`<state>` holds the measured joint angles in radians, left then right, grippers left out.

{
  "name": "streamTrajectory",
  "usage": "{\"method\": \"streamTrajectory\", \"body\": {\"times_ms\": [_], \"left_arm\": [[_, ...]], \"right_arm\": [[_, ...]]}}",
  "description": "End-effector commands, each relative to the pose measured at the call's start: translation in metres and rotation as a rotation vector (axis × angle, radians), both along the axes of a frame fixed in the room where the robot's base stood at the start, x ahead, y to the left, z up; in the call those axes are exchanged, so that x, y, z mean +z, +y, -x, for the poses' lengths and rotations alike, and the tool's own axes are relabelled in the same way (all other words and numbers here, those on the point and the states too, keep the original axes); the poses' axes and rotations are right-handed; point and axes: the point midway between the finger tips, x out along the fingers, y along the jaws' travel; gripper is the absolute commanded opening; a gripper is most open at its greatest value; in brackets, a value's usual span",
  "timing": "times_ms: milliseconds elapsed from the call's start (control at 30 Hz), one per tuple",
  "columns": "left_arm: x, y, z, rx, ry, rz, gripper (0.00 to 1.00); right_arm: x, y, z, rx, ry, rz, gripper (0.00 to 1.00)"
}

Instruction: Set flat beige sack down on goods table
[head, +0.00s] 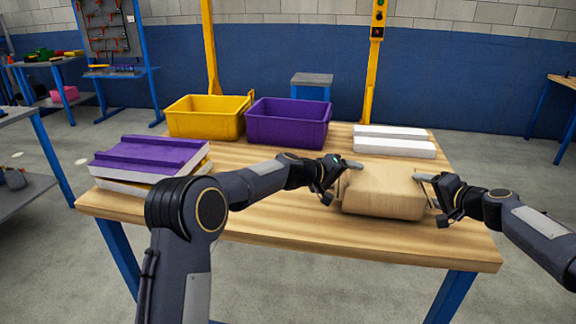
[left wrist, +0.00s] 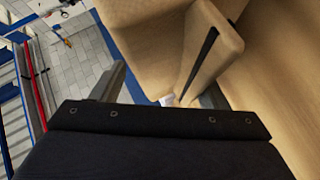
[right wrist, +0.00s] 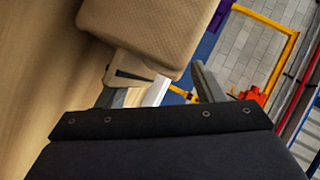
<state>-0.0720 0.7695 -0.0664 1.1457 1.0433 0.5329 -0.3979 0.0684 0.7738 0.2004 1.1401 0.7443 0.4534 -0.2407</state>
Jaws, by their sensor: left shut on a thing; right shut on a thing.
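The flat beige sack (head: 384,190) is at the right front of the wooden goods table (head: 270,215), between my two grippers. My left gripper (head: 344,173) is shut on the sack's left side, and my right gripper (head: 430,182) is shut on its right side. In the left wrist view the sack (left wrist: 150,45) and its side flap with a dark slot show at the fingers. In the right wrist view the sack (right wrist: 145,35) shows above the fingers, with a similar slotted flap. I cannot tell whether its underside touches the table.
Two white blocks (head: 395,149) lie just behind the sack. A yellow crate (head: 205,122) and a purple crate (head: 287,128) stand at the back. Purple and white panels (head: 150,155) are stacked at the left. The table's middle and front are mostly bare.

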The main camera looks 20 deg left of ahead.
Motion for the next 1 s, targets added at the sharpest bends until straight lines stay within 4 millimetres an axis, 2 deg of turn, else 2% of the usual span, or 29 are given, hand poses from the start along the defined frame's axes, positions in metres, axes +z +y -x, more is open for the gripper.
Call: {"method": "streamTrajectory", "body": {"times_ms": [67, 100, 233, 533, 667, 1000], "left_arm": [[-0.008, -0.007, 0.002, -0.019, -0.006, -0.004, 0.17], [-0.007, -0.007, 0.002, -0.019, -0.004, -0.005, 0.70], [-0.006, -0.005, 0.002, -0.015, -0.003, -0.004, 0.87], [-0.005, -0.001, 0.001, -0.006, -0.002, -0.002, 0.90], [-0.001, 0.006, 0.008, -0.002, -0.002, -0.001, 0.90], [0.025, 0.047, 0.057, -0.004, -0.003, -0.002, 0.90]], "right_arm": [[-0.008, 0.005, 0.001, 0.011, -0.003, 0.000, 0.11], [-0.007, 0.005, 0.002, 0.012, -0.001, 0.001, 0.64], [-0.006, 0.004, 0.001, 0.009, 0.000, 0.001, 0.81], [-0.006, 0.002, 0.000, 0.003, 0.000, 0.000, 0.83], [-0.006, 0.001, 0.000, 0.002, 0.000, 0.000, 0.83], [-0.006, 0.001, 0.000, 0.002, -0.001, 0.000, 0.83]]}}
